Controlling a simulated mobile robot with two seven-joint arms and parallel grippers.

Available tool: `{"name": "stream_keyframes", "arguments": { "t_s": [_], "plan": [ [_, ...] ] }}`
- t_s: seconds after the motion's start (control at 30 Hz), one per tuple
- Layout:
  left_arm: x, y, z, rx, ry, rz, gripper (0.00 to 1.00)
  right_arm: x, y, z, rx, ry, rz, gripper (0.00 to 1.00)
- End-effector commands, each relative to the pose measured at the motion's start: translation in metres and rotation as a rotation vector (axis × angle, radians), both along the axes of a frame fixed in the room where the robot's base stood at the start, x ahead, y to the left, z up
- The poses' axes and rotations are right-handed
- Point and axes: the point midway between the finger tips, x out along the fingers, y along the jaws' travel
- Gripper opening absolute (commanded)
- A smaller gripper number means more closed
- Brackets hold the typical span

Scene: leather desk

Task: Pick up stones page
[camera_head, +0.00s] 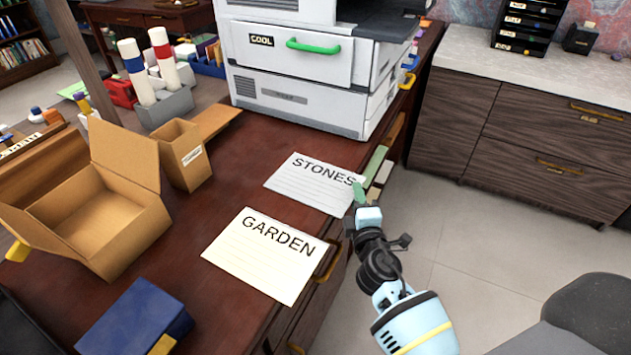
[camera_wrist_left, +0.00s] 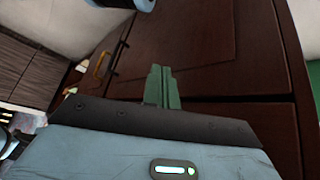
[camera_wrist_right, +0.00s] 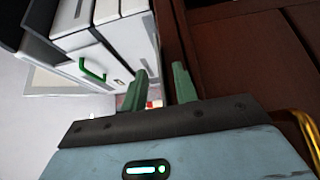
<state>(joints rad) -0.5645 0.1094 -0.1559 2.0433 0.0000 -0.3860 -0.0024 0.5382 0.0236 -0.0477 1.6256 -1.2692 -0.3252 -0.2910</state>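The white STONES page (camera_head: 310,185) lies flat on the dark wooden desk near its right edge, with its title facing up. My right gripper (camera_head: 360,193) is at the page's right corner by the desk edge and covers a bit of it. I cannot tell whether they touch. In the right wrist view, the green fingers of my right gripper (camera_wrist_right: 162,88) stand apart, with no page visible between them. My left gripper (camera_wrist_left: 162,86) shows only in the left wrist view, its fingers together and empty, facing dark wooden drawer fronts.
The GARDEN page (camera_head: 262,258) lies nearer than the STONES page. An open cardboard box (camera_head: 85,215) and a blue book (camera_head: 135,318) are on the left. A white printer (camera_head: 300,70) stands behind. Floor is open right of the desk.

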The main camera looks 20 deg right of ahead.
Motion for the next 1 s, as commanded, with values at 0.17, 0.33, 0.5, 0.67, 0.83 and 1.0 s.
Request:
{"name": "stream_keyframes", "arguments": {
  "t_s": [0.17,0.33,0.5,0.67,0.83,1.0],
  "plan": [
    [0.001,0.0,0.0,0.0,-0.002,-0.001,0.0,0.0,0.0,0.0,0.0,0.0,0.0,0.21],
    [0.001,0.0,0.0,0.0,-0.001,-0.001,0.0,0.0,0.0,0.0,0.0,0.001,0.0,0.0],
    [0.001,0.0,0.0,0.0,-0.001,0.0,0.0,-0.001,0.0,0.0,0.0,0.0,0.0,0.0],
    [-0.001,0.0,0.0,0.0,0.002,0.0,0.0,-0.001,0.0,0.0,0.0,0.0,0.0,0.0],
    [0.0,0.0,0.007,0.001,-0.002,0.0,0.0,0.0,0.0,0.013,0.001,-0.003,0.001,0.0],
    [0.005,0.0,0.026,0.001,-0.021,0.0,0.0,0.0,0.0,0.047,0.0,-0.009,0.001,0.0]
  ]
}}
